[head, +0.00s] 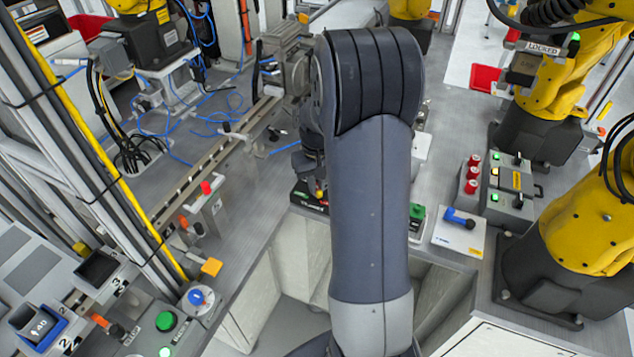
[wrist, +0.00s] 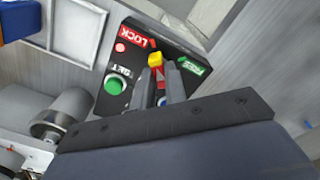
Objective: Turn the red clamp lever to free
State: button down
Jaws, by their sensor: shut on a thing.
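The clamp box (wrist: 125,62) is a black panel in the wrist view, with a red LOCK label, a green FREE label, a green button and a small red lamp. The clamp lever (wrist: 155,59) has a yellow tip and a red part below it. Its tip points between the two labels. My gripper (wrist: 160,73) has one finger on each side of the lever and is shut on it. The fingers hide the lever's lower part and pivot. In the head view the box (head: 308,201) shows left of my arm, which hides much of the gripper.
A green button unit (head: 417,212) and a white plate with a blue handle (head: 460,218) stand right of my arm. A grey rail (head: 215,145) runs along the left of the bench. Yellow robot arms (head: 580,235) stand at the right. A metal cylinder (wrist: 68,110) is near the box.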

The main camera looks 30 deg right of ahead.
dwell(0.4)
jog(key=m, duration=0.4)
jog(key=shift+m+b, duration=0.3)
jog(key=shift+m, duration=0.1)
jog(key=m, duration=0.4)
jog(key=shift+m, duration=0.3)
jog(key=m, duration=0.4)
jog(key=shift+b, duration=0.3)
jog(key=shift+m, duration=2.3)
jog(key=c, duration=1.4)
grip_release()
jog(key=shift+c, duration=0.2)
